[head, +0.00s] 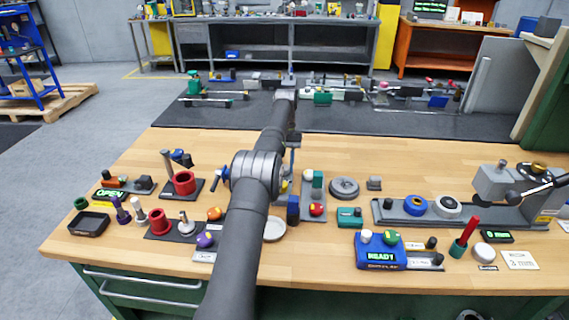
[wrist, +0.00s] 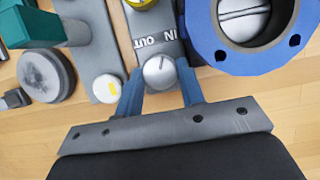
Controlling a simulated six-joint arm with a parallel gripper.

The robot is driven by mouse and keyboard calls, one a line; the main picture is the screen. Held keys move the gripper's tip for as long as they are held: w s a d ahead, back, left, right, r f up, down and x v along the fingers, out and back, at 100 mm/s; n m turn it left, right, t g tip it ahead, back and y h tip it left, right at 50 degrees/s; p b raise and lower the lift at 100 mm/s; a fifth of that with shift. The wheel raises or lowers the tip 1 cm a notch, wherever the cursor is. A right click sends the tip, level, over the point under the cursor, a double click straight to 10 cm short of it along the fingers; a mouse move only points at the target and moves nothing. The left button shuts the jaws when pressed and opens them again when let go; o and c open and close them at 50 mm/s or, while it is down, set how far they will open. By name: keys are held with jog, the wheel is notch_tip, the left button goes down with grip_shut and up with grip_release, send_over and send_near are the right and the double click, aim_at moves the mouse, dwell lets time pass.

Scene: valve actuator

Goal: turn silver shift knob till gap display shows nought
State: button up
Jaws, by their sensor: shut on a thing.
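In the wrist view, the silver shift knob (wrist: 159,72) is a round metal cap with a dark line on top. It sits at the end of a grey plate (wrist: 143,22) lettered IN and OUT. My gripper (wrist: 160,84) is shut on it, one blue finger on each side. In the head view, my arm hides the knob and most of the gripper. A small dark display (head: 497,236) with green figures in mm stands at the right of the bench; its digit is too small to read surely.
Next to the knob are a blue ring-shaped housing (wrist: 222,52) and a white knob with a yellow mark (wrist: 108,88). A grey disc (wrist: 45,75) and a teal block (wrist: 30,25) lie farther left. A blue READ1 display box (head: 381,254) stands at the front. Several fixtures crowd the bench.

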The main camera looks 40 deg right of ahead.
jog(key=shift+n, duration=0.6)
jog(key=o, duration=0.7)
jog(key=shift+m, duration=0.3)
